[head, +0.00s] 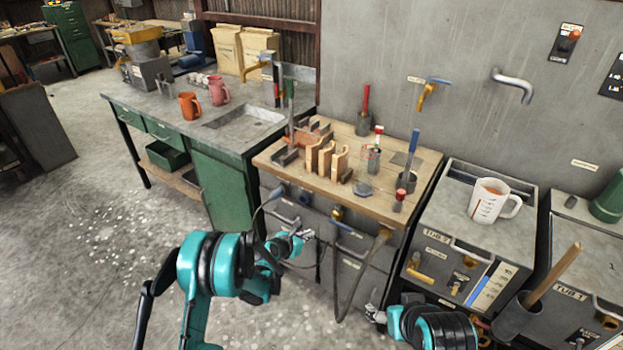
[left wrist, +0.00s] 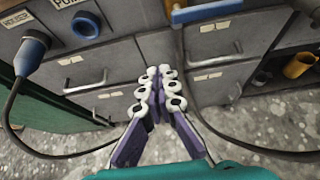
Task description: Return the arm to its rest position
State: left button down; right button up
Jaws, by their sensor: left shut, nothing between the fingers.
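My left arm comes in from the left in the head view. Its gripper (head: 302,236) is in front of the grey drawers below the wooden workbench. In the left wrist view the left gripper (left wrist: 162,76) has its fingers together with nothing between them, pointing at the grey drawer fronts (left wrist: 105,55). My right gripper (head: 374,314) shows small at the bottom of the head view, in front of the cabinets; whether its fingers are open or shut is too small to tell.
A wooden bench (head: 300,170) carries wooden holders (head: 325,157) and tools. Cables (head: 345,290) hang before the drawers. A green sink bench (head: 225,185) is left. Open floor (head: 85,240) lies at the left.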

pick_arm(q)
jog(key=shift+r, duration=0.1)
jog(key=s+a+r+m+y, duration=0.1)
jog(key=s+a+r+m, duration=0.2)
jog(key=s+r+m, duration=0.3)
jog(key=s+a+r+m+g+y, duration=0.1)
jog(key=s+a+r+m, duration=0.15)
jog(key=r, duration=0.45)
jog(key=s+a+r+m+y, duration=0.1)
jog(key=s+a+r+m, duration=0.1)
jog(key=s+r+m, duration=0.4)
jog(key=s+a+m+y, duration=0.1)
jog(key=s+a+m, duration=0.2)
jog(key=s+m, duration=0.2)
jog(key=s+a+r+m+g+y, duration=0.1)
jog(key=s+a+m, duration=0.2)
jog(key=s, duration=0.8)
jog(key=s+a+r+m+y, duration=0.1)
jog(key=s+a+m, duration=0.2)
jog(key=s+m, duration=0.3)
jog(key=s, duration=0.3)
jog(key=shift+a+r+m+g+y, duration=0.15)
jog(key=shift+a+m+g+y, duration=0.2)
jog(key=shift+a+g+y, duration=0.05)
jog(key=shift+w, duration=0.1)
